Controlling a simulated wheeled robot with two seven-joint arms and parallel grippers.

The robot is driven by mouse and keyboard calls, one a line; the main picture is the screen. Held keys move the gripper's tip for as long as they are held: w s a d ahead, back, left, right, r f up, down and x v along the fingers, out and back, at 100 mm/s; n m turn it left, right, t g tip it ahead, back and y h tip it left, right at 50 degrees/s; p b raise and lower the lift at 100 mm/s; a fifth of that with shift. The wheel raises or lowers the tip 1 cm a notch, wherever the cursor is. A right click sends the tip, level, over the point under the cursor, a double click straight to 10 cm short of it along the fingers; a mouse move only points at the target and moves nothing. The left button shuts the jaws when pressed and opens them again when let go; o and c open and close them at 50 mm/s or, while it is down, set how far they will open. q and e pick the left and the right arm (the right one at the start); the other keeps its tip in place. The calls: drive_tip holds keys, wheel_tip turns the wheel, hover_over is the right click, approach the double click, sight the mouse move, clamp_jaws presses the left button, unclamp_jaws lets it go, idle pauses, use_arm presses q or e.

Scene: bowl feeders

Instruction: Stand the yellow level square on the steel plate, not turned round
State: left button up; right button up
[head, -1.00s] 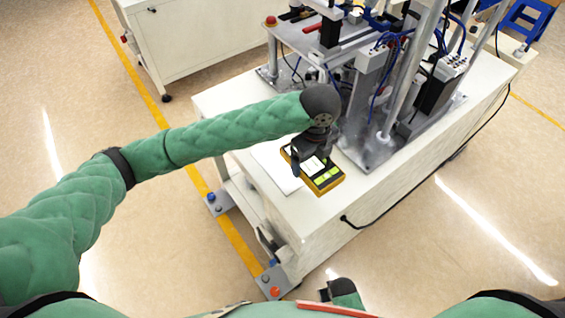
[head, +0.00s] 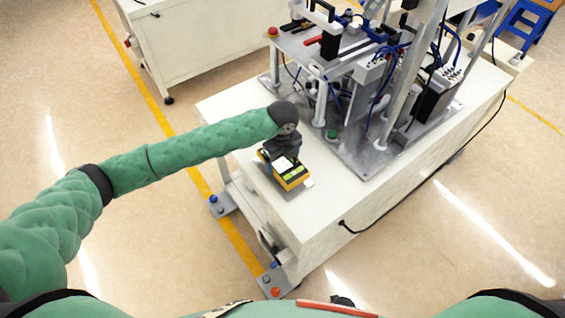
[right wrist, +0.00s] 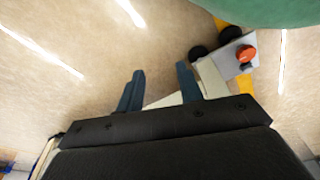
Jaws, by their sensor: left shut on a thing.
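The yellow level (head: 292,178) has a yellow body with dark and bright green patches on its upper face. My left gripper (head: 284,163) is shut on it, at the near left part of the white bench top. I cannot tell whether the level touches the surface below. The steel plate (head: 368,160) is the grey metal base under the machine, to the right of the level and apart from it. In the right wrist view my right gripper (right wrist: 160,88) has its two fingers apart, with nothing between them.
A green knob (head: 331,134) stands on the plate's left part. Posts, blue hoses and a raised platform crowd the plate's rear. A black cable (head: 400,198) runs along the bench's right side.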

sight(283, 160)
use_arm(q)
drive_tip(key=shift+f+p, duration=0.5)
drive_tip(key=shift+f, duration=0.8)
use_arm(e)
drive_tip(key=shift+s+d+f, duration=0.3)
drive_tip(key=shift+s+f, duration=0.05)
drive_tip(key=shift+f, duration=0.15)
drive_tip(key=shift+s+d+f, duration=0.3)
drive_tip(key=shift+s+f, duration=0.05)
drive_tip(key=shift+f, duration=0.15)
use_arm(q)
drive_tip(key=shift+f, duration=0.1)
drive_tip(key=o, duration=1)
drive_tip(key=shift+o, duration=1.2)
use_arm(e)
drive_tip(key=shift+s+d, duration=0.1)
use_arm(q)
drive_tip(key=shift+r, duration=0.2)
drive_tip(key=shift+r+b, duration=0.6)
drive_tip(key=shift+r, duration=0.25)
wheel_tip(283, 160, up, 9)
drive_tip(key=b, duration=0.3)
drive_tip(key=shift+r, duration=0.55)
use_arm(e)
drive_tip(key=w+a+r, duration=0.3)
drive_tip(key=w+r, duration=0.1)
drive_tip(key=r, duration=0.4)
drive_tip(key=shift+a+r, duration=0.25)
drive_tip(key=shift+a, duration=0.15)
